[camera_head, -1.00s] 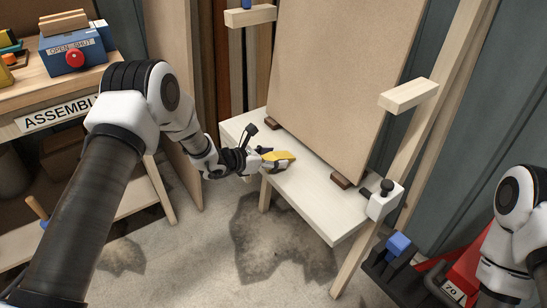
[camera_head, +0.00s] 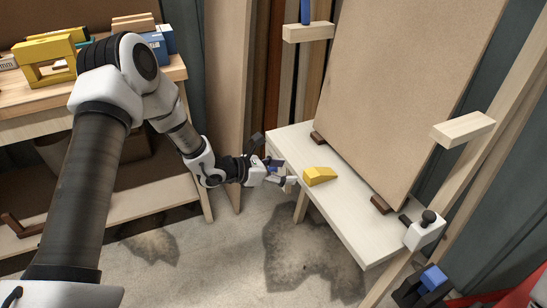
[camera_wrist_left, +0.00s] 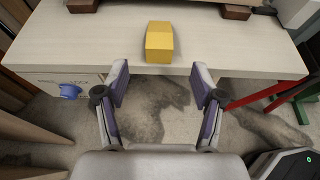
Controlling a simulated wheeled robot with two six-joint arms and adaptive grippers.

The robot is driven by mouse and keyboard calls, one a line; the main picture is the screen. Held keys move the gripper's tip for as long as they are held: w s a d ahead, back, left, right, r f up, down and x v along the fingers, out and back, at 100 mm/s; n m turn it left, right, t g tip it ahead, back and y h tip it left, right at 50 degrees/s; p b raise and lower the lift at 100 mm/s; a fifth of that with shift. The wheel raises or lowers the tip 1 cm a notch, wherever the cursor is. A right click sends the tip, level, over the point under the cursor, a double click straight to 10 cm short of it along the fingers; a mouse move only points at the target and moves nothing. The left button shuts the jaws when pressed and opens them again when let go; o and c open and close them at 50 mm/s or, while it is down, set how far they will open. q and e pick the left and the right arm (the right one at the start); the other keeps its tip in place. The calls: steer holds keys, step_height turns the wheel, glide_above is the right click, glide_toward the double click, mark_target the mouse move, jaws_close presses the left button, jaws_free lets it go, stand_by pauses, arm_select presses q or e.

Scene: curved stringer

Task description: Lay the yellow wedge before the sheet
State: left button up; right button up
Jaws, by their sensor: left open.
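The yellow wedge (camera_head: 319,176) lies on the white bench top (camera_head: 345,217), in front of the large brown sheet (camera_head: 400,90) and apart from it. The sheet stands upright, leaning back, on small dark brown blocks. My left gripper (camera_head: 283,176) is open and empty at the bench's front edge, left of the wedge and apart from it. In the left wrist view the wedge (camera_wrist_left: 159,42) sits on the bench ahead of the two spread fingers (camera_wrist_left: 160,92), with nothing between them. My right gripper is not in view.
A dark brown block (camera_head: 381,205) supports the sheet's near corner. A white clamp with a black knob (camera_head: 425,229) sits at the bench's right end. Wooden posts with pegs (camera_head: 463,130) flank the sheet. A workbench (camera_head: 120,98) with blocks and boxes stands at the left.

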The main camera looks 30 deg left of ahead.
arm_select(q)
steer(key=s+d+f+m+g+y, duration=0.15)
steer(key=s+f+m+g, duration=0.3)
steer(key=s+f, duration=0.45)
steer(key=s+d+f+m+g+y, duration=0.1)
steer(key=s+d+f+m+g, duration=0.4)
steer(key=s, duration=0.6)
steer(key=s+a+f+m+y, duration=0.2)
steer(key=s+f+m+y, duration=0.1)
steer(key=s+m, duration=0.5)
steer(key=s+a+f+m+g+y, duration=0.1)
steer(key=s+a+f+m+y, duration=0.1)
steer(key=s+f+m, duration=0.3)
steer(key=s+m+y, duration=0.1)
steer(key=s+m, duration=0.2)
steer(key=m, duration=0.2)
steer(key=shift+s, duration=0.4)
